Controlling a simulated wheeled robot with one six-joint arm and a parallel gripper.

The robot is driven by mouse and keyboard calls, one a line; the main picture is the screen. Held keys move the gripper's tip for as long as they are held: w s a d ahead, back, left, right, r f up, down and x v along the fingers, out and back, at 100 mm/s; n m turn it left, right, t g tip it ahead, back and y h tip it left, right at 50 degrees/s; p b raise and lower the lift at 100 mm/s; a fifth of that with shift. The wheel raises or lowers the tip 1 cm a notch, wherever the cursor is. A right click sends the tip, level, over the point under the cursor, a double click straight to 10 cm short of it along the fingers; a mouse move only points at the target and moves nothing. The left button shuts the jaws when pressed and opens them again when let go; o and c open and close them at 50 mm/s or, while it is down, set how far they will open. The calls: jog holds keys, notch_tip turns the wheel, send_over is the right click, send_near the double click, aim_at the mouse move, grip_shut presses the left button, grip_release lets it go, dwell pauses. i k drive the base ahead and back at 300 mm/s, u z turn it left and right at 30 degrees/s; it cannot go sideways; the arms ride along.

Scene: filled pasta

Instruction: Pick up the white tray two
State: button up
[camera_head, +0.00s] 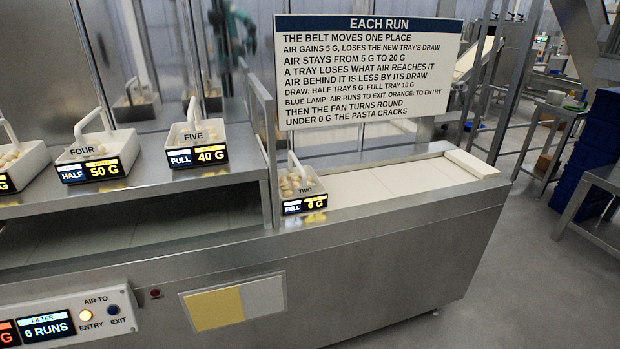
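White tray two (314,183) is a small open tray with an upright handle and pale pasta pieces inside. It stands at the left end of the cream belt (400,183), just right of a metal upright. Its front label (305,205) reads "FULL" and "0 G". My gripper is not in view, and nothing is seen holding the tray.
Tray five (190,133), reading "FULL 40 G", and tray four (128,143), reading "HALF 50 G", stand on the steel machine left of the upright. A rules sign (366,70) rises behind the belt. The belt right of tray two is bare.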

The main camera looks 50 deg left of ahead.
aim_at(297, 179)
jog(key=u, duration=0.3)
jog(key=i, duration=0.95)
jog(key=u, duration=1.25)
jog(key=i, duration=0.8)
jog(key=u, duration=1.1)
jog(key=i, duration=0.3)
jog(key=u, duration=0.15)
